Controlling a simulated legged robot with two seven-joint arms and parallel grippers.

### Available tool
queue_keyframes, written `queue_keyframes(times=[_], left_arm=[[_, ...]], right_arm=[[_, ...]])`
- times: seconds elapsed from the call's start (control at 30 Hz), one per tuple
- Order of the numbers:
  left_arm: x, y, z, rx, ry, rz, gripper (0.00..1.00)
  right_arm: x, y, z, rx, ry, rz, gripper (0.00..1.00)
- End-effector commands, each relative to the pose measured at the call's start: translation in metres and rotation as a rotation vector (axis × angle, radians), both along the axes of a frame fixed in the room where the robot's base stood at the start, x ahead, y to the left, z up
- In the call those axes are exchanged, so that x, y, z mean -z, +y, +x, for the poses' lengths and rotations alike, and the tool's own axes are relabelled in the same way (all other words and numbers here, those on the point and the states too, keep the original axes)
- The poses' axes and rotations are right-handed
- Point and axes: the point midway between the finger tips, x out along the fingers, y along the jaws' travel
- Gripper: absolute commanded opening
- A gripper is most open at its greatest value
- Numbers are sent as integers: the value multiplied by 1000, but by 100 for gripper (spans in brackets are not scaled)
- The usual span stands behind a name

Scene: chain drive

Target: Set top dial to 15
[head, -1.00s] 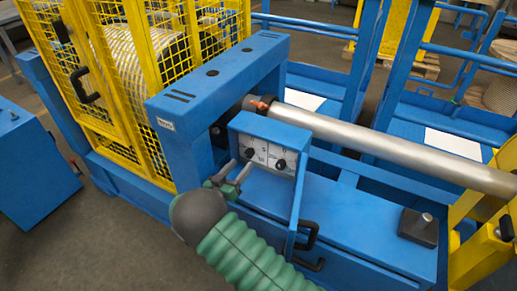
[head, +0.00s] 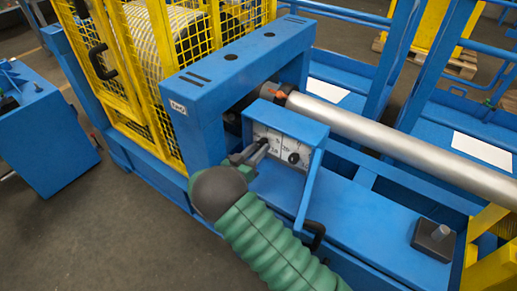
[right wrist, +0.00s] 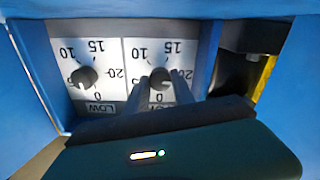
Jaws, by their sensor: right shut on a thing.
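A white dial panel with two black knobs sits in a blue hood; the right wrist view shows it upside down. The top dial's knob (right wrist: 160,78) is at right there, its label partly hidden by my fingers. The low dial's knob (right wrist: 84,77) is at left, labelled LOW, and shows at right in the head view (head: 293,158). My right gripper (head: 264,145) reaches the panel's left knob in the head view and is shut on it. In the right wrist view its fingers (right wrist: 158,92) flank that knob. I cannot read the top dial's setting. My left gripper is out of view.
The blue hood (head: 290,122) surrounds the panel closely, with a side plate (head: 311,180) to its right. A steel roller (head: 400,140) runs behind it. A blue frame (head: 220,80) and yellow mesh guard (head: 135,60) stand at left. A black handle (head: 314,236) is below.

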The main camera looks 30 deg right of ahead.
Motion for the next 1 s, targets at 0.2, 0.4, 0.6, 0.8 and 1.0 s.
queue_keyframes(times=[0.2,0.4,0.6,0.8,1.0], left_arm=[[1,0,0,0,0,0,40],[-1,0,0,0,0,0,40],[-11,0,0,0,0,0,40],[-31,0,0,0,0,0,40],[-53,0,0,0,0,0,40]], right_arm=[[1,-3,-2,9,4,-4,0],[0,-2,-2,8,10,-5,0],[-2,-2,-2,7,57,-24,0],[-4,-2,-3,8,169,-70,0],[-5,-1,-3,6,331,-137,0]])
